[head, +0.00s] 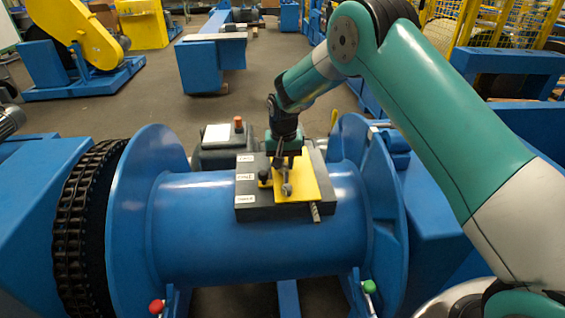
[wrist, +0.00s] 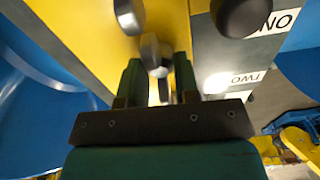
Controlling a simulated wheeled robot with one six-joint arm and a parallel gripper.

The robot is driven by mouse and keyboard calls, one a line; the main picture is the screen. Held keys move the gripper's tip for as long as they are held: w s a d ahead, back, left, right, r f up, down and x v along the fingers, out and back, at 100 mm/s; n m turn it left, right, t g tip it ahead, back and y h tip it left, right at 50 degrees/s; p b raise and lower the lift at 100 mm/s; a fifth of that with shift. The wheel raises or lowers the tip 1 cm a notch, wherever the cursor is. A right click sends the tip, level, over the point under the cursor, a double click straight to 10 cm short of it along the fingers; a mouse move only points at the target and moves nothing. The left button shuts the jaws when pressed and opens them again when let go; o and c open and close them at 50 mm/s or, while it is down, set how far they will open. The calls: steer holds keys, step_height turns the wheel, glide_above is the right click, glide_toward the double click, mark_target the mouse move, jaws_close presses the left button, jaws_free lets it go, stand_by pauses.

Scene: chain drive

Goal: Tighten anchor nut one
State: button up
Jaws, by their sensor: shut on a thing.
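My gripper (head: 285,163) points down over the yellow plate (head: 312,176) on a dark block (head: 246,213). In the wrist view its two green fingers (wrist: 159,82) close on a small grey metal piece (wrist: 153,52). I cannot tell whether this is an anchor nut or a bolt head. A second grey rounded piece (wrist: 129,15) lies beyond it over the yellow plate. A black knob (wrist: 240,14) stands beside the white labels ONE (wrist: 281,19) and TWO (wrist: 250,78); it also shows in the head view (head: 264,177).
The block sits on a large blue drum (head: 215,226) with wide flanges. A black chain (head: 84,222) runs at its left. Red (head: 156,306) and green (head: 369,287) knobs stand in front. A grey motor-like housing (head: 217,151) is behind the drum. Open floor lies farther back.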

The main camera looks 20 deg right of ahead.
steer(key=m, duration=0.4)
steer(key=shift+w+r+m, duration=0.15)
steer(key=shift+r+m, duration=0.05)
steer(key=shift+m, duration=0.1)
steer(key=m, duration=0.3)
steer(key=shift+d+m, duration=0.1)
steer(key=shift+m, duration=0.3)
steer(key=m, duration=0.4)
steer(key=shift+b, duration=0.35)
steer(key=shift+m, duration=1.9)
steer(key=shift+s, duration=0.2)
steer(key=o, duration=0.6)
steer(key=shift+f, duration=0.1)
steer(key=shift+c, duration=0.2)
step_height(320, 180, up, 17)
steer(key=b, duration=0.1)
steer(key=shift+s+a+r, duration=0.2)
steer(key=shift+s+a, duration=0.1)
